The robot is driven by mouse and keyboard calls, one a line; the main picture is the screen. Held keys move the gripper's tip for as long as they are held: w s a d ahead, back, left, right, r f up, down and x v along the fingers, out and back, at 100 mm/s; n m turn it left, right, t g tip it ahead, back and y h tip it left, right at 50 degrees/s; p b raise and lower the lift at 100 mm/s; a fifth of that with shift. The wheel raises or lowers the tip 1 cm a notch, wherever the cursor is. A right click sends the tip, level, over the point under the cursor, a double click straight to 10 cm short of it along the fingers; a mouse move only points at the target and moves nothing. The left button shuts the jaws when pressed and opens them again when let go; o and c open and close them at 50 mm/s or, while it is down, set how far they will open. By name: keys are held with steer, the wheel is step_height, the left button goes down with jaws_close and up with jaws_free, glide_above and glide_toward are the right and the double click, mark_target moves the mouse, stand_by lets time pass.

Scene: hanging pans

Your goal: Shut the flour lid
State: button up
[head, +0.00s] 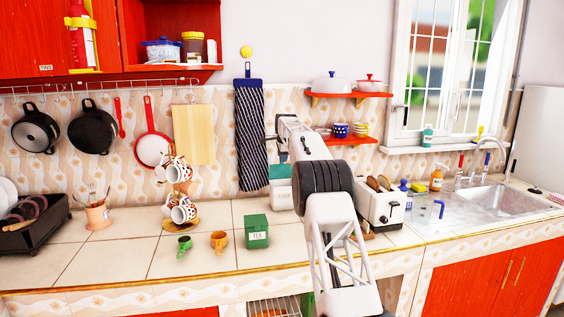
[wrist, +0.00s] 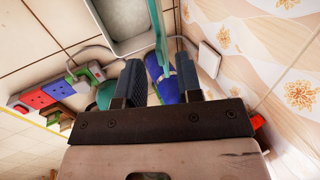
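A pale box with a teal upright panel (head: 281,171), which looks like the flour container with its lid raised, stands at the back of the counter, partly behind my arm. Its label cannot be read. In the wrist view the open container (wrist: 128,43) shows at the top, with the thin teal lid (wrist: 160,35) seen nearly edge-on. My gripper (wrist: 158,60) is open, one dark finger on each side of the lid's line. I cannot tell whether either finger touches it. In the head view the fingers are not clear behind the arm.
A green tea tin (head: 257,232) and small green (head: 184,245) and orange cups (head: 219,241) stand left of my arm. A mug tree is further left. A toaster (head: 382,205) stands close on the right. The tiled wall (wrist: 270,60) is near my gripper.

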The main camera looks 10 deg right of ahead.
mark_target(281, 170)
steer(key=shift+x, duration=1.4)
jaws_close()
